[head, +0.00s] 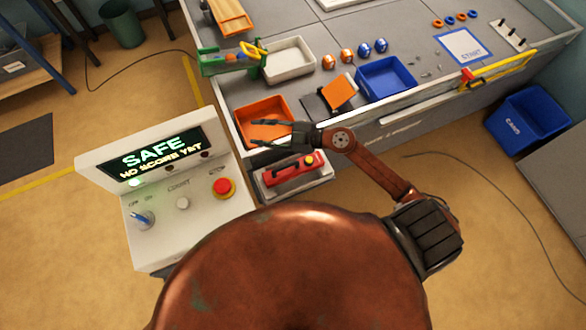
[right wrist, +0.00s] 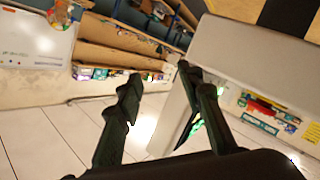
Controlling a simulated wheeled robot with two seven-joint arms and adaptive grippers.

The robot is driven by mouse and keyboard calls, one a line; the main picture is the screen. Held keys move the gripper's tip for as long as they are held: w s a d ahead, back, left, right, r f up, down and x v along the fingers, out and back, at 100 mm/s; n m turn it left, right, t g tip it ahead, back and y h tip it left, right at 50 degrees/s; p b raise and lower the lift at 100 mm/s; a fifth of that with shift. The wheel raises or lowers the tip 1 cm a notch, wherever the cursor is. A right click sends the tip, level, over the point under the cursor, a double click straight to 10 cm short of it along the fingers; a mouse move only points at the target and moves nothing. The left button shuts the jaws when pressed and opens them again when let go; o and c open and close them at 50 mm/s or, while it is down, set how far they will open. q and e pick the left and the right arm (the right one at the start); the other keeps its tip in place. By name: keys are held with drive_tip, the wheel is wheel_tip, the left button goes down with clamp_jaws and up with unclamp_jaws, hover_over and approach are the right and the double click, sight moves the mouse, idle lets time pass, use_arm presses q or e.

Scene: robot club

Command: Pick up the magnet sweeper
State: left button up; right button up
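My left gripper is not in view.
A white control console (head: 200,215) with a red stop button (head: 224,187) stands left of the red tool. A blue crate (head: 527,117) stands on the floor.

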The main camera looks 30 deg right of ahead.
drive_tip(key=s+d+f+n+g+h, duration=0.25)
drive_tip(key=f+g, duration=0.25)
drive_tip(key=f, duration=0.4)
drive_tip(key=m+g+h, duration=0.2)
drive_tip(key=g+h, duration=0.1)
drive_tip(key=h, duration=0.2)
hover_over(292, 163)
drive_tip(key=d, duration=0.3)
drive_tip(key=f, duration=0.7)
drive_tip(key=shift+s+a+f, duration=0.2)
drive_tip(key=shift+s+a, duration=0.05)
drive_tip(key=shift+s, duration=0.15)
drive_tip(key=shift+d+f, duration=0.1)
drive_tip(key=shift+f, duration=0.25)
drive_tip(key=shift+b+x, duration=0.3)
drive_tip(key=shift+x, duration=3.25)
drive_tip(key=shift+s, duration=0.15)
drive_tip(key=shift+c, duration=0.6)
clamp_jaws()
